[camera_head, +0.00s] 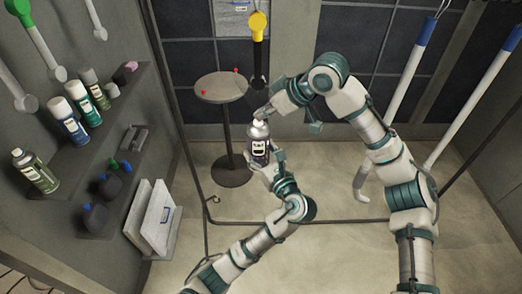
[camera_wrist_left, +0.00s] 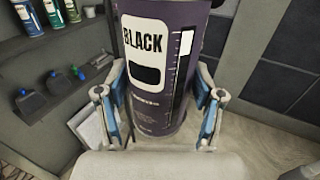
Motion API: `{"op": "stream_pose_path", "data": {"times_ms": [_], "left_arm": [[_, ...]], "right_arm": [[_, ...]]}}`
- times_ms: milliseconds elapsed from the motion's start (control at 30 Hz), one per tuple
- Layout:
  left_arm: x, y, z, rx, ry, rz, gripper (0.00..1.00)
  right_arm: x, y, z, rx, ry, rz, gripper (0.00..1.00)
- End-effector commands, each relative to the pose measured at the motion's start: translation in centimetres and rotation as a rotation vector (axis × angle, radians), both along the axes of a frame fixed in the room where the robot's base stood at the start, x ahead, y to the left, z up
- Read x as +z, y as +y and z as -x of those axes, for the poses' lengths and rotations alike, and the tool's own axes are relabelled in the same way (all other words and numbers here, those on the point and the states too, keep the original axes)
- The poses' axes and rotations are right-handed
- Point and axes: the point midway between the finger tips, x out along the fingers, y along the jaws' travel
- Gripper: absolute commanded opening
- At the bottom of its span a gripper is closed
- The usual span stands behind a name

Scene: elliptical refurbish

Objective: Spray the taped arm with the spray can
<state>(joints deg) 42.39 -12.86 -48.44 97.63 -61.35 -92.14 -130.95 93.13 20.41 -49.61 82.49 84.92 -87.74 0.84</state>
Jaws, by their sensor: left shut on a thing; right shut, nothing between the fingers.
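The spray can (camera_head: 259,150) is dark purple-black with a white label and stands upright in my left gripper (camera_head: 261,167). In the left wrist view the can (camera_wrist_left: 160,75) reads BLACK, with the left gripper's fingers (camera_wrist_left: 160,122) on both sides of it. My right gripper (camera_head: 264,115) is shut and empty at the can's white top; whether it touches the nozzle I cannot tell. An arm with a yellow end (camera_head: 257,27) and a black lower part hangs just behind and above the can. I cannot make out tape on it.
A round table (camera_head: 220,86) with small red pieces stands behind left of the can. Shelves (camera_head: 118,150) with several cans and bottles line the left wall. Long white arms with blue ends (camera_head: 424,33) hang at right. A dark rail (camera_head: 330,220) crosses near the floor.

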Motion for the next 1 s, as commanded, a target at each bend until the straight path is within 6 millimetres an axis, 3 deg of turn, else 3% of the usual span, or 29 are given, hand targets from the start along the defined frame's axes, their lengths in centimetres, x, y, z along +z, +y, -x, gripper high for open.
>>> {"op": "stream_pose_path", "data": {"times_ms": [300, 700, 1000], "left_arm": [[0.4, 0.0, 0.0, -0.001, -0.01, 0.001, 0.25], [0.3, 0.0, 0.0, -0.001, -0.007, 0.001, 0.25], [0.2, 0.0, 0.0, -0.001, -0.006, 0.0, 0.25]], "right_arm": [[-0.1, 0.0, 0.0, 0.001, 0.006, 0.005, 0.0], [4.1, 0.1, 0.0, 0.001, 0.003, 0.003, 0.0], [4.9, 0.0, 0.0, 0.001, 0.003, 0.003, 0.0]]}}
